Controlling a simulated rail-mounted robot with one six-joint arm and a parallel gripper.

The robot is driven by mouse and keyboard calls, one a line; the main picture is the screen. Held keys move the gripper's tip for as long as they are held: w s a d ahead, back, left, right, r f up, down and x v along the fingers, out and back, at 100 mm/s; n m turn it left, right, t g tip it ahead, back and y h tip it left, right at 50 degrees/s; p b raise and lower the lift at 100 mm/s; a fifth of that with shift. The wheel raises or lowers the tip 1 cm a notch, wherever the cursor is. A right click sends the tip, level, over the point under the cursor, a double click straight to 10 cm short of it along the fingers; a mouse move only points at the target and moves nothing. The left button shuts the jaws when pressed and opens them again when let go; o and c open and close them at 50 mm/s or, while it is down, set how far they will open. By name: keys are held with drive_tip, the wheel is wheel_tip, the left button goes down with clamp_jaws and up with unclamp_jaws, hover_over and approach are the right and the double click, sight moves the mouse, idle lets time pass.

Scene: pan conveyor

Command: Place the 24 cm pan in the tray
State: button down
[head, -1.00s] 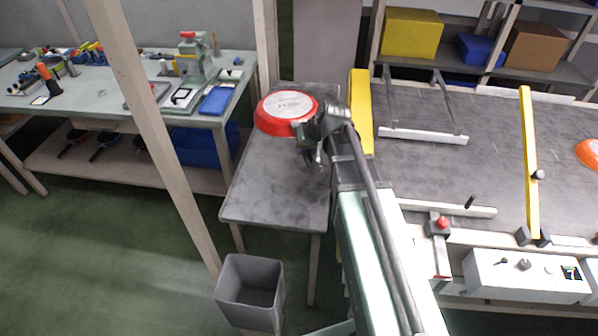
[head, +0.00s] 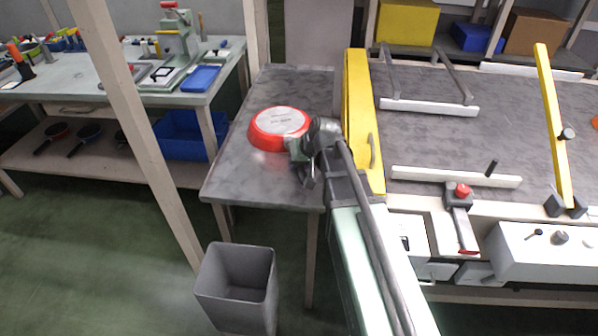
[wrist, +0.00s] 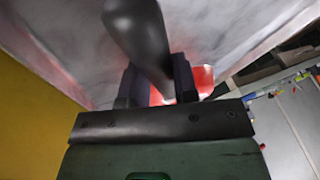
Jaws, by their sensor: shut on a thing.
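A red pan (head: 280,124) is bottom up, with a pale disc and unreadable lettering on its base. In the head view it is over the dark grey side table (head: 235,168). A faint red reflection shows below it; I cannot tell whether it touches the top. My gripper (head: 301,152) is at the pan's right side. In the wrist view my gripper (wrist: 158,82) is shut on the dark handle (wrist: 140,35), with part of the red body (wrist: 205,80) behind. The pan's size cannot be read. I cannot say for sure which thing is the tray.
A yellow guard (head: 362,120) stands along the right of the side table, beside the grey conveyor (head: 430,140). A wooden post (head: 130,120) rises at left, before a workbench with a blue tray (head: 202,78). A grey bin (head: 237,280) is on the floor.

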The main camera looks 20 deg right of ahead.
drive_tip(key=c, duration=0.9)
unclamp_jaws()
drive_tip(key=shift+r, duration=0.1)
drive_tip(key=p+v, duration=1.1)
drive_tip(key=v, duration=0.1)
drive_tip(key=s+a+g+h, duration=0.1)
drive_tip(key=s+a, duration=0.2)
drive_tip(key=s, duration=0.1)
drive_tip(key=s+a+f+n+g+h, duration=0.1)
drive_tip(key=s+a+g, duration=0.1)
drive_tip(key=s+a, duration=0.1)
drive_tip(key=s+a+f+g, duration=0.1)
drive_tip(key=s+a, duration=0.2)
drive_tip(key=s, duration=0.2)
drive_tip(key=shift+g+h, duration=0.4)
